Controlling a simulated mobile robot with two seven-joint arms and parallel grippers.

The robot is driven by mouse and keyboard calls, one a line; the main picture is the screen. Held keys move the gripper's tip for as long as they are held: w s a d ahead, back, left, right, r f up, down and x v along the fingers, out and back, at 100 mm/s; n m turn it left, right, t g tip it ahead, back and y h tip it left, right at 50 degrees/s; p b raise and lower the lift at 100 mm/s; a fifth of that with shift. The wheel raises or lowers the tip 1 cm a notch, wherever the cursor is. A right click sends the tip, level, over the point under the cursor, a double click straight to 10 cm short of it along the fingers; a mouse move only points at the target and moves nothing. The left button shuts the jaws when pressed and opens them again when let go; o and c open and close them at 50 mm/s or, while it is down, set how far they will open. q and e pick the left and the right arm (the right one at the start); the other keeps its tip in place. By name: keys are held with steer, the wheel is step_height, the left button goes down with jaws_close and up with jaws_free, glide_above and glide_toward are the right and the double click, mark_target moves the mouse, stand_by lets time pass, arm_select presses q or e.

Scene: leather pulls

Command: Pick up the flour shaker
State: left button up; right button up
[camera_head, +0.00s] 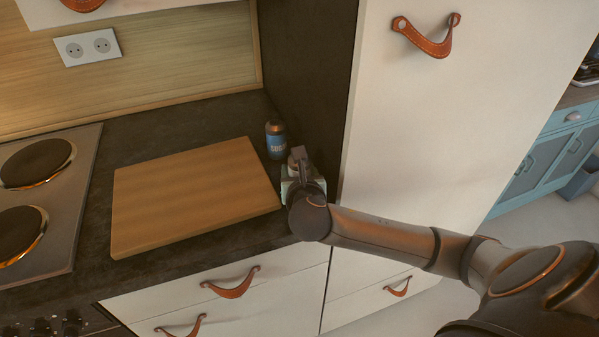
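My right gripper (299,165) reaches over the counter's right end, beside the cutting board. A pale object (288,185) stands right under and behind it, mostly hidden by the gripper and wrist; it may be the flour shaker, but I cannot make out its shape. The fingers are at its upper part. I cannot tell whether they are closed on it. A blue-labelled container with a dark top (275,140) stands upright just behind, apart from the gripper. My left gripper is not in view.
A wooden cutting board (190,195) lies on the dark counter (150,127) left of the gripper. A stove (62,215) is at the far left. A tall white cabinet (430,120) and its dark side panel (310,70) stand close on the right.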

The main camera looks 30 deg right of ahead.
jaws_close()
